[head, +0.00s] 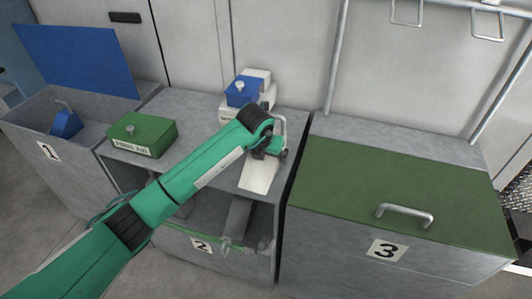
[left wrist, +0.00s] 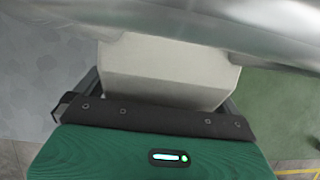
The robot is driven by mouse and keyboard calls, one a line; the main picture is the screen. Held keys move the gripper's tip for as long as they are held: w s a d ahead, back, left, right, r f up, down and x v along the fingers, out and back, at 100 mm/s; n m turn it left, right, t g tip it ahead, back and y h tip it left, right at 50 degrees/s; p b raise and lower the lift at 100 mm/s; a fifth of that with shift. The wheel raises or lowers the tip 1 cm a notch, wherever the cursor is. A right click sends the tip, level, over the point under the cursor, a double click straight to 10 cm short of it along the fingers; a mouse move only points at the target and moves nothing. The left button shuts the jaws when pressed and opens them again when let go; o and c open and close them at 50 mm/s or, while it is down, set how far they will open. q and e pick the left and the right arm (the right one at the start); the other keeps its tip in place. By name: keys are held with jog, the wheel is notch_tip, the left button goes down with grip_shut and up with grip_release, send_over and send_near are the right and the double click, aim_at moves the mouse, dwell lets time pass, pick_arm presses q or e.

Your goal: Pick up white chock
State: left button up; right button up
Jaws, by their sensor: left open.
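The white chock (head: 257,177) sits on the grey top of the middle cabinet (head: 215,175), near its front right. My green left arm reaches across from the lower left, and my left gripper (head: 270,149) is over the far end of the chock and hides part of it. In the left wrist view, the pale chock (left wrist: 165,70) lies directly ahead of the dark gripper edge, between the gripper's sides. The gripper is open; I cannot tell whether it touches the chock. My right gripper is not in view.
A green first aid box (head: 142,134) stands left on the cabinet top. A blue box (head: 241,92) is at the back by white items. Bin 1 (head: 50,135) is open with a blue chock (head: 66,124) inside. Bin 3's green lid (head: 400,190) is closed.

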pick_arm(q)
jog(key=shift+c, duration=0.4)
jog(key=c, duration=1.4)
jog(key=shift+w+r, duration=0.1)
jog(key=shift+r, duration=0.05)
jog(key=shift+c, duration=0.2)
jog(key=shift+r, duration=0.15)
